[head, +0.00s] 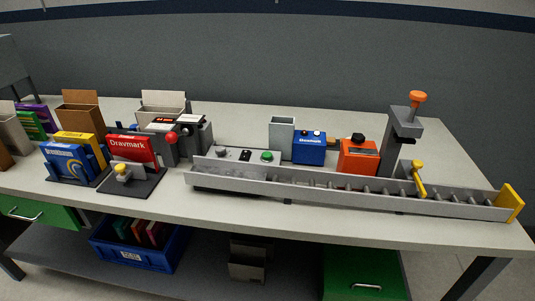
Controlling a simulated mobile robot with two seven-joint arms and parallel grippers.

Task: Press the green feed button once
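The green feed button (267,156) sits on a grey control box (237,160) behind the left part of the conveyor. A grey knob and a small black switch panel are on the same box, left of the button. The conveyor (330,188) is a long grey channel with rollers along its right part, running along the front of the bench. Nothing touches the button, and its top and front show clearly. Neither of my grippers shows in the head view.
A grey press with an orange knob (418,97) stands behind the conveyor's right part. A yellow lever (419,180) and yellow end plate (509,203) are on the conveyor. Blue (309,148) and orange (358,156) boxes stand right of the button. Packets and bins crowd the left; the bench's front strip is clear.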

